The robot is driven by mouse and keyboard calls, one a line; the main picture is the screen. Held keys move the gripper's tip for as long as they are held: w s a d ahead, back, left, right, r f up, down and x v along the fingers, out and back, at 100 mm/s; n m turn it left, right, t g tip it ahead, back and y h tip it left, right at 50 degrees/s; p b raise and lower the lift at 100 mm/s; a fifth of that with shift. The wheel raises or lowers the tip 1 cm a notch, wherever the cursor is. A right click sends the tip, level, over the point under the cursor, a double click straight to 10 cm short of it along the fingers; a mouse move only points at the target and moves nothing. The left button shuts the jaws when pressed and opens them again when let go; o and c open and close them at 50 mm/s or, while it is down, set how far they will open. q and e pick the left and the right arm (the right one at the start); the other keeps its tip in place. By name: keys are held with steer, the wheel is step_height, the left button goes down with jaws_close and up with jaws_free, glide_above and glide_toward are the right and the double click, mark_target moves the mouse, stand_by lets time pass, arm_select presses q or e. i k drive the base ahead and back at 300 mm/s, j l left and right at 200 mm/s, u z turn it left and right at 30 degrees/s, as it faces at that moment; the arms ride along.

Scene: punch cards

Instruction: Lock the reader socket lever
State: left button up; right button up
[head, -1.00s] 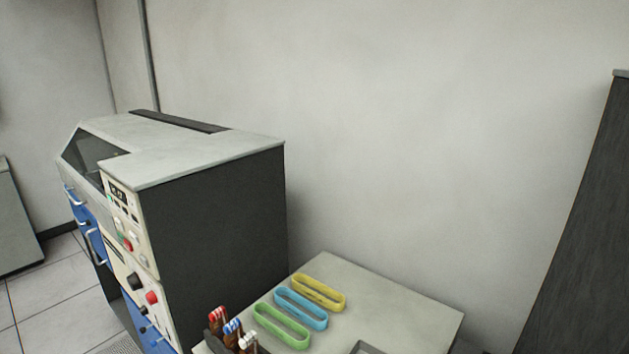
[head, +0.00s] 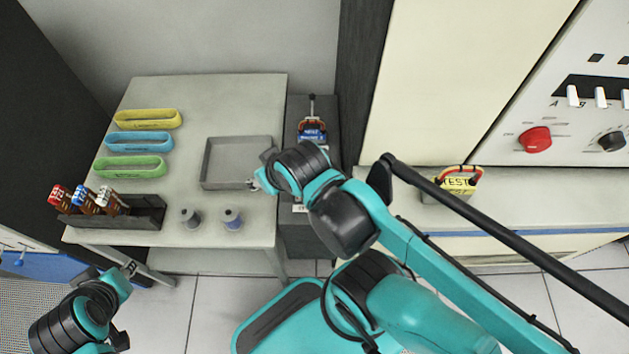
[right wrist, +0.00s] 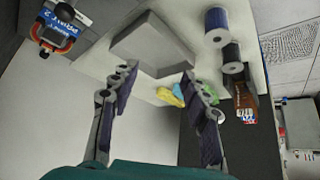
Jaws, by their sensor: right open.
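A thin upright lever (head: 312,104) with a dark knob stands on a narrow dark cabinet right of the side table in the head view. In front of it is a block with a blue label (head: 312,135) and a red and dark handle; it also shows at the upper left of the right wrist view (right wrist: 57,35). Whether the lever is locked cannot be told. My right gripper (head: 261,171) is open and empty above the right edge of the grey tray (head: 240,143), left of and nearer than the lever. My left gripper (head: 129,269) is low at the left; its jaw opening is unclear.
The table (head: 205,92) holds yellow (head: 147,125), blue (head: 138,146) and green (head: 130,174) loops, a dark rack (head: 150,213) and two spools (head: 232,218). Right stand a yellow TEST block (head: 457,183) and a panel with a red knob (head: 535,140). My right arm crosses the lower right.

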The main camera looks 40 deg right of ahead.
mark_target(312, 96)
steer(key=i+j+z, duration=0.15)
steer(key=j+z, duration=0.3)
steer(key=j, duration=0.25)
steer(key=j+z, duration=0.45)
steer(key=j, duration=0.25)
steer(key=i, duration=0.05)
